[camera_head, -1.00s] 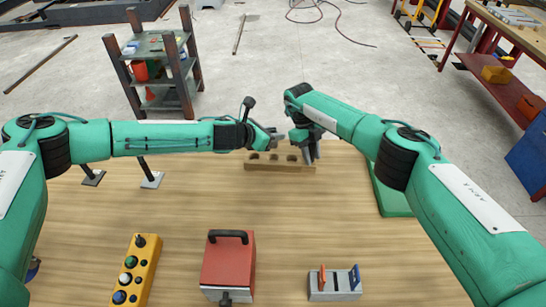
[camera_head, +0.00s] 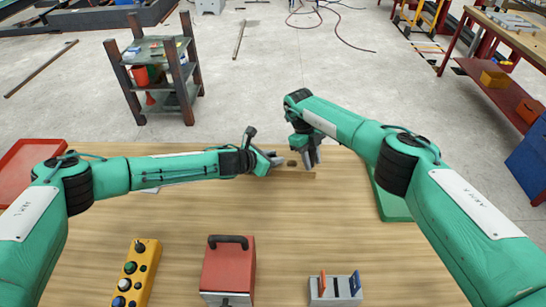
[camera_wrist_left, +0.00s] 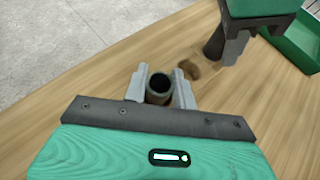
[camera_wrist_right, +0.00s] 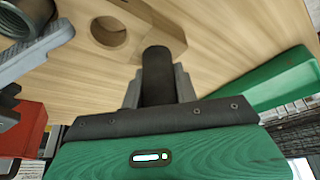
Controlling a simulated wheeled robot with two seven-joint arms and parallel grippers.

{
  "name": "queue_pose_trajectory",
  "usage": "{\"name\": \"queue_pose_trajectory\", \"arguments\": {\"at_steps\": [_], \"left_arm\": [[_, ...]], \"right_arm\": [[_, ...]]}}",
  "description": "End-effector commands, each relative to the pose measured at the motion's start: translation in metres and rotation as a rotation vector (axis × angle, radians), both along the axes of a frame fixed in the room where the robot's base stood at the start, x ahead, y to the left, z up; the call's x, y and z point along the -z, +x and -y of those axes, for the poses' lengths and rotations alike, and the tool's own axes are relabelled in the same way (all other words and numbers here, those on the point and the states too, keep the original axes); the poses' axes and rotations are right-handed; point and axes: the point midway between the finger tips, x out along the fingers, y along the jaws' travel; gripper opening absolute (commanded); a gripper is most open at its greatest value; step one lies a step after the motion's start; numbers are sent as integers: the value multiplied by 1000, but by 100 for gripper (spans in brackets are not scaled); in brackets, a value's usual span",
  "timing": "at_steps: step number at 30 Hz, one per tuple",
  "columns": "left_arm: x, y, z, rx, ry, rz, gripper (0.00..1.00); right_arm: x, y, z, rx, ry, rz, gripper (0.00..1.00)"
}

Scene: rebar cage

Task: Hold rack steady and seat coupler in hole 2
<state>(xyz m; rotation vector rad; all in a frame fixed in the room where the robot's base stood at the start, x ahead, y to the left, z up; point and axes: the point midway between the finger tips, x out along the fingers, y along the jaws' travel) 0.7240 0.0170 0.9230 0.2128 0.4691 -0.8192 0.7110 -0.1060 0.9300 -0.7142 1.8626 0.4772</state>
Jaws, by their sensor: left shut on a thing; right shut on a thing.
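The wooden rack (camera_head: 291,174) lies at the far side of the table, partly hidden by my grippers. One empty hole (camera_wrist_left: 188,70) shows between my grippers. My left gripper (camera_head: 273,160) is shut on a dark hollow coupler (camera_wrist_left: 160,86), upright at the rack's left part. Whether its lower end is inside a hole or above it is hidden. My right gripper (camera_head: 314,162) points down at the rack's right end, shut on a dark cylinder (camera_wrist_right: 157,75). The cylinder's lower end is beside an empty round hole in the right wrist view.
A green tray (camera_head: 390,197) lies right of the rack, and a red tray (camera_head: 28,155) at the left edge. A yellow button box (camera_head: 136,272), a red box (camera_head: 229,268) and a grey holder (camera_head: 335,290) stand near the front. The middle table is clear.

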Motion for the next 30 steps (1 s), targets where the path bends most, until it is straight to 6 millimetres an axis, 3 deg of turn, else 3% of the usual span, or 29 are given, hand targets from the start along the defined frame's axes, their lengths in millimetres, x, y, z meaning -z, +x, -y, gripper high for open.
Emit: {"name": "queue_pose_trajectory", "arguments": {"at_steps": [2, 3, 6, 17, 30], "left_arm": [[2, 0, 0, 0, -1, -1, 0], [3, 0, 0, 0, -1, -1, 29], [2, 0, 0, 0, -1, -1, 48], [-1, 0, 0, 0, 1, 1, 48], [-34, -41, -47, 0, 1, 1, 48]], "right_arm": [[0, 0, -1, -1, 1, 0, 0], [0, 0, 0, -1, 1, 0, 0], [0, 0, -1, -1, 0, 0, 0], [0, 0, -1, -1, 0, 0, 0], [0, 0, -1, -1, 1, 0, 0]]}}
